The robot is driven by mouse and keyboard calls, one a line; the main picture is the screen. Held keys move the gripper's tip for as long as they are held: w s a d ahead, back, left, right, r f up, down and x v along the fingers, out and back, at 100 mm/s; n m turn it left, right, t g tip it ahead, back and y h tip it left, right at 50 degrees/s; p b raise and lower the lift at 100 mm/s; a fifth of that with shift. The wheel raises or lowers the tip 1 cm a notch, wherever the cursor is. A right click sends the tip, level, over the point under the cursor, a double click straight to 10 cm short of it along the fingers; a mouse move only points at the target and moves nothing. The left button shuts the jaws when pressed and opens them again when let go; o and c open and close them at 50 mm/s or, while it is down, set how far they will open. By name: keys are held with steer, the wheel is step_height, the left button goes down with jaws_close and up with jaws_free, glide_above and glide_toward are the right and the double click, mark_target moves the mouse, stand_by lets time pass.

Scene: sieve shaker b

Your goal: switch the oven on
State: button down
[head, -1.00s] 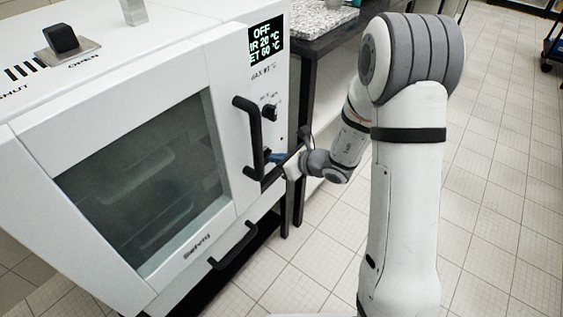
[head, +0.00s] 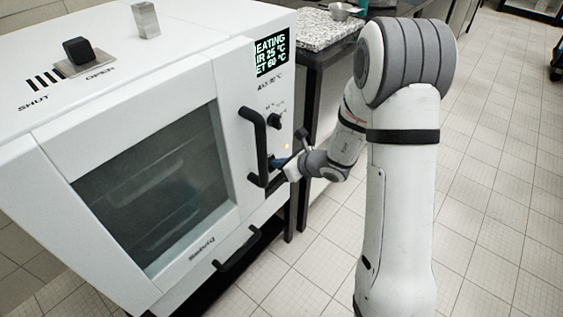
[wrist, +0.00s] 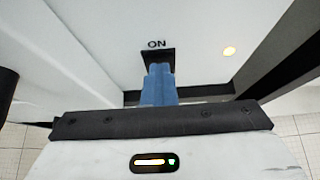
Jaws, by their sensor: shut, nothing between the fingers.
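The white oven (head: 95,185) stands at the left with its glass door (head: 155,190) shut. Its display (head: 272,53) reads heating, with air at 25 °C and set at 60 °C. In the wrist view a black switch (wrist: 172,55) sits under the label ON, and a small lamp (wrist: 229,51) beside it glows yellow. My gripper (wrist: 160,72) is shut and empty, its blue fingertips at the switch, seemingly touching it.
A black dial (head: 274,121) sits below the display. A lower handle (head: 238,250) is on the oven's front. A vent slider (head: 79,51) and a metal block (head: 146,19) are on top. A bench with a speckled top (head: 318,28) stands behind; tiled floor is open at right.

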steer(key=shift+w+a+r, duration=0.15)
steer(key=shift+a+r, duration=0.05)
steer(key=shift+r, duration=0.7)
steer(key=shift+d+f, duration=0.1)
steer(key=shift+f, duration=0.05)
steer(key=p+v, duration=0.2)
steer(key=v, duration=1.1)
steer(key=shift+s+d+f, duration=0.15)
steer(key=shift+s+f, duration=0.1)
steer(key=shift+f, duration=0.05)
